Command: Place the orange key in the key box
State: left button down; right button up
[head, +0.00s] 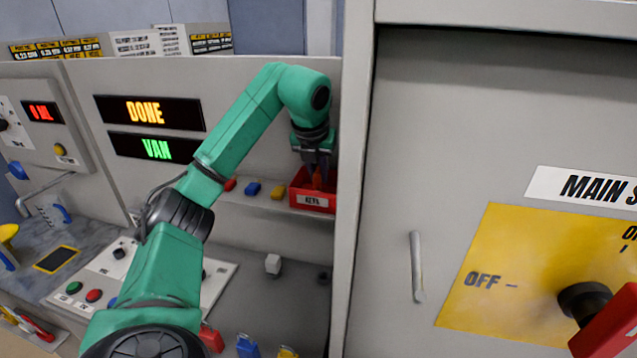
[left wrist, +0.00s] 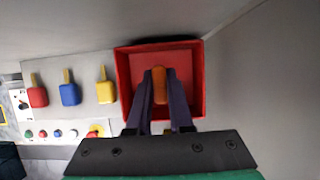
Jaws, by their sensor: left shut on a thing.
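The orange key (left wrist: 159,84) is between the fingertips of my left gripper (left wrist: 158,90), which is shut on it. The key box (left wrist: 124,86) is a red open box; in the left wrist view the key and fingertips appear over its opening. In the head view the key box (head: 312,201) stands on a shelf with a "KEYS" label on its front. My left gripper (head: 317,170) points down at the box there, and the orange key (head: 318,180) shows partly between the fingers. How deep the key sits in the box I cannot tell. My right gripper is not in view.
Red, blue (head: 252,189) and yellow (head: 278,192) keys lie in a row left of the box. A grey cabinet wall (head: 355,200) stands close to the box's right. A panel with buttons (head: 94,295) is below, and a red switch handle (head: 610,325) is at far right.

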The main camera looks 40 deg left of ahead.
pick_arm(q)
jog(key=shift+s+f, duration=0.25)
jog(key=shift+f, duration=0.25)
jog(key=shift+w+f, duration=0.1)
jog(key=shift+w, duration=0.1)
jog(key=c, duration=0.8)
grip_release()
jog(key=shift+d, duration=0.1)
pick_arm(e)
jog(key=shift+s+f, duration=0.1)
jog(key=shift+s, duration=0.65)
